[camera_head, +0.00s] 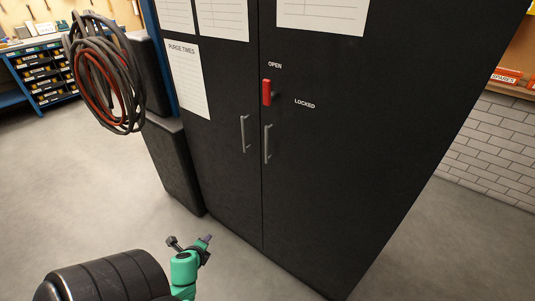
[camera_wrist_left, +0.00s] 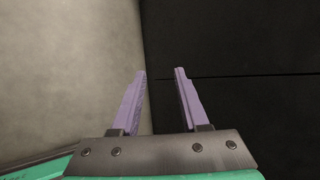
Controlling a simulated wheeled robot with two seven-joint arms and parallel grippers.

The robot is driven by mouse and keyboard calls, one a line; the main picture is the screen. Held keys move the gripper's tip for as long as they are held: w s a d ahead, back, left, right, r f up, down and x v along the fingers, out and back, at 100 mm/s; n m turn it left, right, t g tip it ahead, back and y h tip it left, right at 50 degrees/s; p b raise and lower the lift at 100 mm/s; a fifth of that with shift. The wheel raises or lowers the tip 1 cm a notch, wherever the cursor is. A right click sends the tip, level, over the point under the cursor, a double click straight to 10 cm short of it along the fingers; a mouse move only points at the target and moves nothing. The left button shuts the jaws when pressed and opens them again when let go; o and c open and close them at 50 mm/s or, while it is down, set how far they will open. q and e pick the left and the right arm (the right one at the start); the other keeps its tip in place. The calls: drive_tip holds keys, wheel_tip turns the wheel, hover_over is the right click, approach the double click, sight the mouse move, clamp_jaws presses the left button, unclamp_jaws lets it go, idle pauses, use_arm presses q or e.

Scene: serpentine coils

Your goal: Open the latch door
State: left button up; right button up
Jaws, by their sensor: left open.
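A tall black cabinet (camera_head: 320,175) with two doors stands ahead. A red latch (camera_head: 266,92) sits upright near the seam between the doors, under the word OPEN and left of the word LOCKED. Below it, the left door has a vertical grey handle (camera_head: 244,133) and the right door has another (camera_head: 267,144). My left gripper (camera_head: 207,239) is low in front of the cabinet, well below the latch and handles, apart from them. In the left wrist view its two purple fingers (camera_wrist_left: 160,73) are spread and empty before a dark panel. My right gripper does not show.
A coiled grey and red hose (camera_head: 105,75) hangs at the left, above dark boxes (camera_head: 170,165) beside the cabinet. A shelf of bins (camera_head: 42,75) stands at the far left. A white brick wall (camera_head: 490,145) is at the right. The grey floor in front is clear.

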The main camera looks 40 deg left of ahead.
use_arm(q)
drive_tip(key=w+r+m+t+y+b, duration=0.1)
drive_tip(key=w+r+m+t, duration=0.15)
drive_tip(key=r, duration=0.35)
drive_tip(key=w+r+m+t, duration=0.1)
drive_tip(key=w+r+m, duration=0.2)
drive_tip(key=w+r, duration=0.15)
drive_tip(key=m+t+h+b, duration=0.1)
drive_tip(key=m+t+h, duration=0.1)
drive_tip(key=m+t, duration=0.7)
approach(266, 142)
drive_tip(key=w, duration=0.2)
drive_tip(key=w+a+r+m+g, duration=0.1)
drive_tip(key=w, duration=0.2)
drive_tip(key=w+a+m+g, duration=0.1)
drive_tip(key=w, duration=0.2)
drive_tip(key=shift+r, duration=0.3)
drive_tip(key=shift+d, duration=0.1)
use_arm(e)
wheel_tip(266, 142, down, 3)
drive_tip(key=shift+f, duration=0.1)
use_arm(q)
drive_tip(key=shift+s, duration=0.1)
clamp_jaws()
